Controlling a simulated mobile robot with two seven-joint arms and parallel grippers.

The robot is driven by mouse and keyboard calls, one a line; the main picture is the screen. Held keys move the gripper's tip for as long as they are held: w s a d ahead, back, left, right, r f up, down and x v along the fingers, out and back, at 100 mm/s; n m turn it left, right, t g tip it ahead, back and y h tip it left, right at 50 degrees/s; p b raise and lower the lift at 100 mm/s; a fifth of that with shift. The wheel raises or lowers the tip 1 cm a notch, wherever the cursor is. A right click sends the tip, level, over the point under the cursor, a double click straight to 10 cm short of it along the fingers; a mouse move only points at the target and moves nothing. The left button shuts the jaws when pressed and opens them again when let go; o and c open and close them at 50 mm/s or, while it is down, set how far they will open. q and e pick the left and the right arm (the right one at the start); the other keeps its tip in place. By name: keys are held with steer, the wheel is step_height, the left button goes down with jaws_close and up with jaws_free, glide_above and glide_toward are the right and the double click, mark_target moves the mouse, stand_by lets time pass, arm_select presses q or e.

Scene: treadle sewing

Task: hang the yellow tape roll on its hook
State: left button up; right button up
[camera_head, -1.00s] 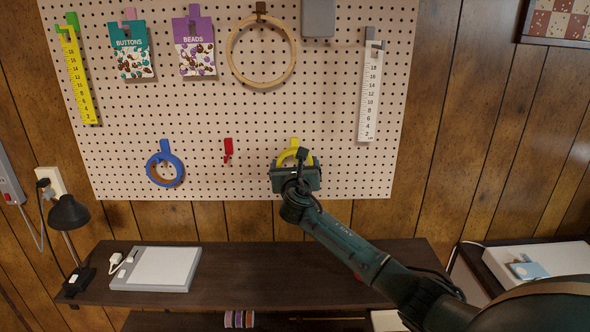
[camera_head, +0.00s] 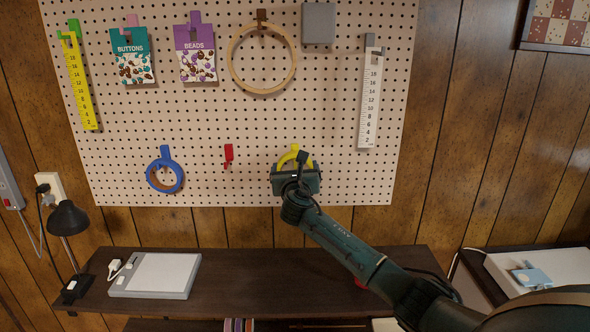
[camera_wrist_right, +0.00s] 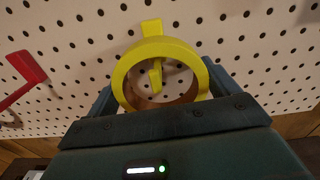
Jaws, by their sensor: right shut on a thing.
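The yellow tape roll (camera_wrist_right: 185,52) is a ring held between the fingers of my right gripper (camera_wrist_right: 160,98), up against the pegboard. In the head view the roll (camera_head: 284,160) shows only as an arc above my right gripper (camera_head: 296,180), which hides its lower part. The yellow hook (camera_wrist_right: 152,27) has its plate above the ring, and its lower end (camera_wrist_right: 155,75) shows inside the ring's opening. The ring's upper rim crosses in front of the hook's middle. I cannot tell whether the ring rests on the hook. My left gripper is not in view.
An empty red hook (camera_head: 228,154) is left of the gripper, and a blue ring (camera_head: 164,172) hangs beyond it. An embroidery hoop (camera_head: 262,88) and a white ruler (camera_head: 370,100) hang higher. The dark table (camera_head: 250,285) below is mostly bare.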

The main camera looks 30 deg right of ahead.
steer(key=shift+f, duration=0.8)
steer(key=o, duration=0.8)
steer(key=shift+s, duration=0.1)
steer(key=b+v, duration=0.1)
steer(key=v, duration=1.2)
steer(key=shift+a, duration=0.1)
